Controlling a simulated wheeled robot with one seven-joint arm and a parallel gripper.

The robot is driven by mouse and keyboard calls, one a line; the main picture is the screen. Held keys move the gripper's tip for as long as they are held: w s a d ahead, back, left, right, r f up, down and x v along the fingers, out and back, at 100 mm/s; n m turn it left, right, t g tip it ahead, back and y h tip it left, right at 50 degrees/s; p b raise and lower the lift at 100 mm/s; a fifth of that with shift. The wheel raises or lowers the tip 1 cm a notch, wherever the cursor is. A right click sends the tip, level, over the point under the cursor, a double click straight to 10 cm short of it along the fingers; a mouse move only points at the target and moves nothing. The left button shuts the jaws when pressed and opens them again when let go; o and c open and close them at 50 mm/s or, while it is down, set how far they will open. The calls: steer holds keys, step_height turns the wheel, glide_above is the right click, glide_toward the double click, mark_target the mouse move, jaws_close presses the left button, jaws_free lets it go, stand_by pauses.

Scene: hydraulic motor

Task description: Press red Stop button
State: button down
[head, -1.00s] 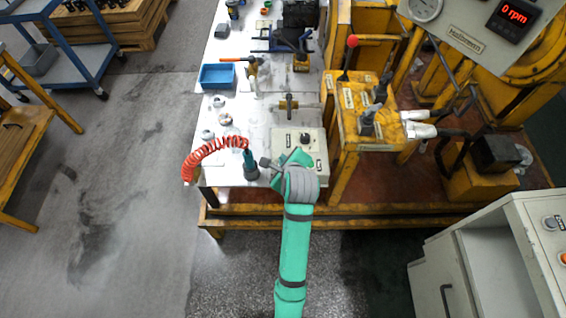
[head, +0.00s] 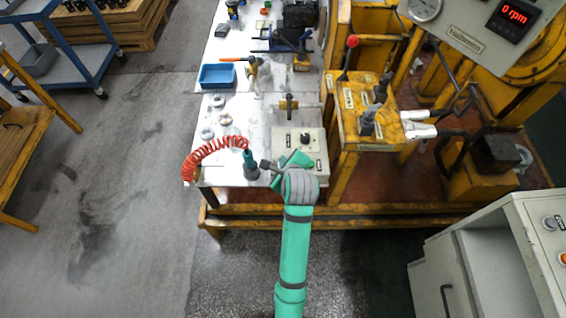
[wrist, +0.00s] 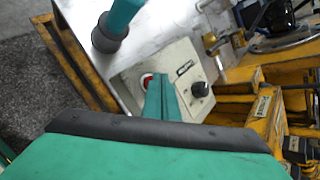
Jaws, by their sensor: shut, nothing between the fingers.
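The red Stop button (wrist: 147,81) shows in the wrist view as a red cap in a pale ring on a light control box (wrist: 180,62). My gripper (wrist: 163,82) is shut and empty, its green fingers overlapping the button's right side. Whether the tips touch it I cannot tell. A black knob (wrist: 200,89) and a dark label sit on the same box. In the head view, the control box (head: 312,144) is at the table's near right corner. My gripper (head: 294,158) is over its near edge, and the button is hidden there.
A teal tool (head: 250,165) with a coiled red hose (head: 207,150) stands left of my gripper. A blue bin (head: 217,76) and metal parts lie farther back on the table. A yellow frame with levers (head: 362,115) stands close on the right. A grey cabinet (head: 480,225) is at front right.

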steer(key=shift+f, duration=0.15)
stand_by(0.5)
steer(key=shift+r, duration=0.8)
steer(key=shift+r, duration=2.5)
